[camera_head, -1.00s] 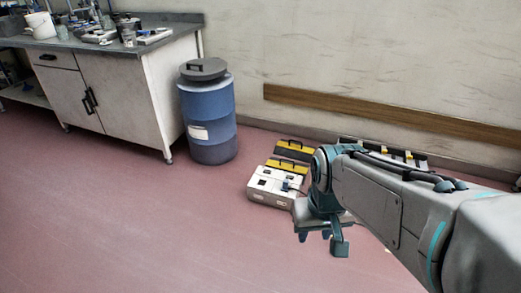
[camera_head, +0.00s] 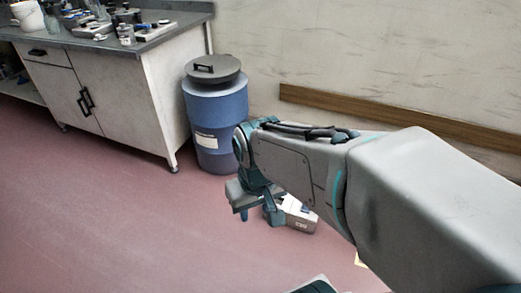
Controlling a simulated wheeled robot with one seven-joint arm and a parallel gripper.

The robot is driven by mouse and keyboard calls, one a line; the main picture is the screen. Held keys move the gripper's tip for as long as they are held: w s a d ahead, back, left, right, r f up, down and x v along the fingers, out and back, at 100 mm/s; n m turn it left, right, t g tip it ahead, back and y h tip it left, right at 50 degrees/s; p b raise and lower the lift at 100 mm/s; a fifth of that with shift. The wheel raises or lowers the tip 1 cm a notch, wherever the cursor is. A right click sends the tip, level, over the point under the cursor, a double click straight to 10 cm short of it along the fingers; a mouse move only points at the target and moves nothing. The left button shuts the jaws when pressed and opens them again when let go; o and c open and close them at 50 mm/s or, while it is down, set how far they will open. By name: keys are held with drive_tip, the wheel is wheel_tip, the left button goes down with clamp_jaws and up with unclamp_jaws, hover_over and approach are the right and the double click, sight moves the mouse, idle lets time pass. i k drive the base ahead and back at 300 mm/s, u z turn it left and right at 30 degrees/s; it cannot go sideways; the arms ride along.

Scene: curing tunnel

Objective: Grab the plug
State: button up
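My gripper (camera_head: 259,216) hangs fingers down at the end of my arm in the middle of the head view. Its two fingers are apart with a gap between them, and I see nothing held there. Just behind and to the right of it, a white box (camera_head: 298,222) sits on the floor, mostly covered by my gripper and arm. A small dark blue part shows at the box's top. I cannot tell whether that is the plug, and I cannot make out a plug clearly anywhere.
A blue drum (camera_head: 218,115) with a grey lid stands behind my gripper, near the wall. A cabinet bench (camera_head: 110,90) with labware is at the left. A wooden rail (camera_head: 400,125) runs along the wall. The reddish floor (camera_head: 110,230) at the front left is clear.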

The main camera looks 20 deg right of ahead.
sight(304, 209)
drive_tip(key=z, duration=0.4)
drive_tip(key=i, duration=0.9)
drive_tip(key=z, duration=0.9)
drive_tip(key=i, duration=0.3)
drive_tip(key=z, duration=0.25)
